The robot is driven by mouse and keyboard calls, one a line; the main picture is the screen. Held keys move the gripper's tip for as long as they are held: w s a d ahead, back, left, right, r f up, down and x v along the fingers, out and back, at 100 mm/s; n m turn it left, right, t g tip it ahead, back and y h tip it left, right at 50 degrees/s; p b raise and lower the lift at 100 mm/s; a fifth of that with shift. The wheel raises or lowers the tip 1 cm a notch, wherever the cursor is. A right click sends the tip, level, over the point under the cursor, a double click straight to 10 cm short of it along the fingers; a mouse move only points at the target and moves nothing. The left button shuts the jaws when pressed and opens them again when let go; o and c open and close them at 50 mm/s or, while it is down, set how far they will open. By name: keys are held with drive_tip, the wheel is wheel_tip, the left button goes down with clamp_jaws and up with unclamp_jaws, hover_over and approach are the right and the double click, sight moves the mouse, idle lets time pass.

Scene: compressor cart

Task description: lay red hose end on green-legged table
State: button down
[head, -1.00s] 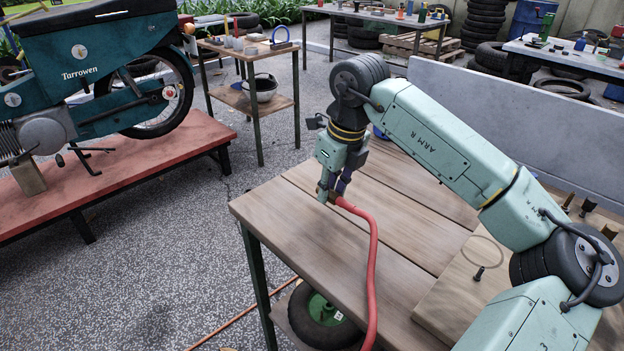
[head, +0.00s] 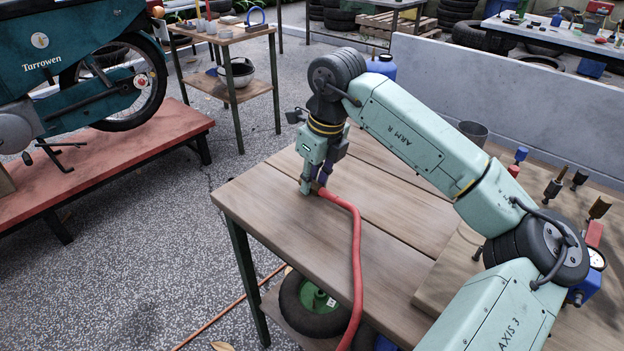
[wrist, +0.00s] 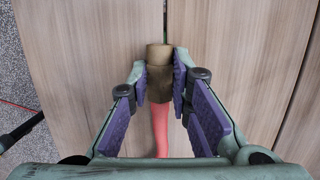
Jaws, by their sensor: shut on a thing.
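The red hose (head: 356,250) runs from my gripper across the wooden tabletop and down over its front edge. My gripper (head: 313,188) points down and is shut on the brass-coloured end of the hose. In the wrist view the hose end (wrist: 159,72) sits between the purple finger pads (wrist: 160,82), with the red hose (wrist: 160,130) trailing toward the camera. The green-legged table (head: 262,206) lies under the hose end. The end is very low over the planks; I cannot tell whether it touches them.
A wheel (head: 312,303) is on the table's lower shelf. A raised board (head: 440,284), a dark cup (head: 474,132) and several small tools stand at the right. A red bench (head: 110,165) with a motorbike is at the left. The table's left part is clear.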

sight(322, 189)
drive_tip(key=shift+s+f+b, duration=0.1)
drive_tip(key=shift+f+b, duration=0.3)
drive_tip(key=shift+f, duration=0.1)
drive_tip(key=c, duration=1.8)
unclamp_jaws()
drive_tip(key=shift+c, duration=0.2)
drive_tip(key=o, duration=0.4)
drive_tip(key=shift+f, duration=0.1)
drive_tip(key=shift+r+p, duration=0.35)
drive_tip(key=shift+p, duration=0.1)
drive_tip(key=v, duration=1.2)
drive_tip(key=shift+r, duration=0.45)
